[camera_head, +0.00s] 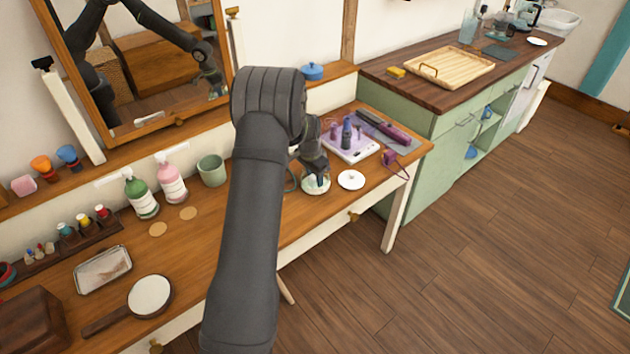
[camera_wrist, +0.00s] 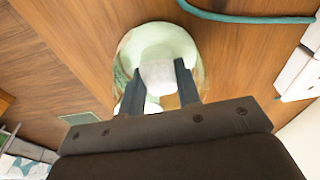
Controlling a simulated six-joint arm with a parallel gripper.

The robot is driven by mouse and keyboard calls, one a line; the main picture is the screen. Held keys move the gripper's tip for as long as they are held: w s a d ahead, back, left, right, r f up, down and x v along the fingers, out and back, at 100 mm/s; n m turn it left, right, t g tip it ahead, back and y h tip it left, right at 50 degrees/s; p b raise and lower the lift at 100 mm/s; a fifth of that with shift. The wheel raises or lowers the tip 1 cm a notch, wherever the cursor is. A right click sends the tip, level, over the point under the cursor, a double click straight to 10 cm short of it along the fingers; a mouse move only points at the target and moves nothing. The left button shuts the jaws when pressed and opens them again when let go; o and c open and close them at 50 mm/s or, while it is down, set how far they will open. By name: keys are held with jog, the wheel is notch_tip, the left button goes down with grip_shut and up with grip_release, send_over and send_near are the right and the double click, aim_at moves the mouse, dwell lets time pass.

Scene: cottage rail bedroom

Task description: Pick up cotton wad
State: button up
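A glass jar (camera_head: 316,185) with pale contents stands on the wooden dressing table, under my gripper (camera_head: 314,166) in the head view. In the wrist view the jar (camera_wrist: 190,40) shows as a round rim around a pale green-white inside. A whitish, squarish cotton wad (camera_wrist: 158,74) lies between the two dark fingers of my gripper (camera_wrist: 158,68). The fingers meet its two sides, and it fills the gap between them. More white shows lower down between and beside the fingers. The head view is too small to show the wad.
A white disc (camera_head: 351,180) lies right of the jar. A white tray (camera_head: 349,150) with purple-toned items stands behind it. A green cup (camera_head: 211,170) and two pump bottles stand left. A teal cord (camera_wrist: 240,17) runs close to the jar. The table's front edge is near.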

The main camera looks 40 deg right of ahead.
jog(key=shift+c, duration=1.1)
jog(key=shift+r, duration=0.1)
notch_tip(320, 180, up, 10)
jog(key=shift+f, duration=0.1)
